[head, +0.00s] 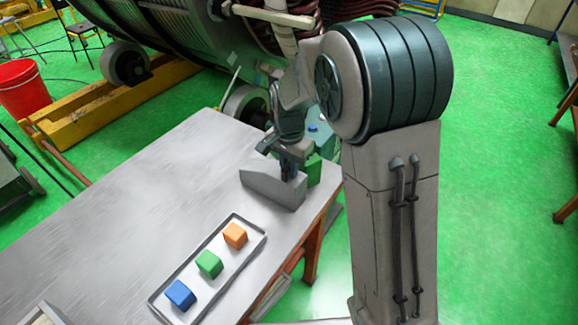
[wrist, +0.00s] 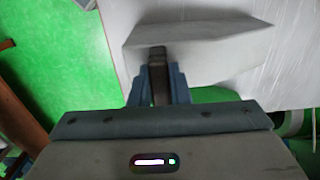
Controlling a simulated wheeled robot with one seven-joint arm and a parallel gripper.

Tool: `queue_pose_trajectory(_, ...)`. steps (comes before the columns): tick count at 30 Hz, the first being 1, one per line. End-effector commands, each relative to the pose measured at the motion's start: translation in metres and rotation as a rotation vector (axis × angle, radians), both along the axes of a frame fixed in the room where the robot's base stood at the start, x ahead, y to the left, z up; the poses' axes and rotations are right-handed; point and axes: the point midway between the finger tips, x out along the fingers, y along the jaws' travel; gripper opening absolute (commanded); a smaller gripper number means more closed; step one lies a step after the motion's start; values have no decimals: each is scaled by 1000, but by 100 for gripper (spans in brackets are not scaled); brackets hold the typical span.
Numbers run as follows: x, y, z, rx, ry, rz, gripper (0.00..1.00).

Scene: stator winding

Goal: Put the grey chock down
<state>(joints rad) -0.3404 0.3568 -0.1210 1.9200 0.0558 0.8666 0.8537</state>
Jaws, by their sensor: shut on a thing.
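The grey chock (head: 270,186) is a wedge-shaped block at the far right end of the grey table (head: 120,200). It also shows in the wrist view (wrist: 205,40), against the pale table top. My gripper (head: 290,172) points down at the chock's taller right part and is shut on it. In the wrist view, the fingers (wrist: 158,62) meet at the chock's near edge. The chock is at or just over the table top; I cannot tell whether its underside touches. The fingers hide part of its upper edge.
A grey tray (head: 207,268) with blue, green and orange cubes lies nearer. The table's left side is clear. A large machine (head: 180,40) stands beyond the table.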

Motion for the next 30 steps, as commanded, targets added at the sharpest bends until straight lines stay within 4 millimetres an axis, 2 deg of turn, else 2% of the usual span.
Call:
queue_pose_trajectory(2,0,0,-3,1,-2,0,0)
queue_pose_trajectory(3,0,0,-2,0,0,0,25)
queue_pose_trajectory(5,0,0,-2,0,0,0,38)
queue_pose_trajectory(13,0,0,-1,0,0,0,38)
queue_pose_trajectory(17,1,0,6,1,-2,0,38)
queue_pose_trajectory(20,1,0,22,2,-4,0,38)
queue_pose_trajectory(30,0,0,93,1,-4,1,38)
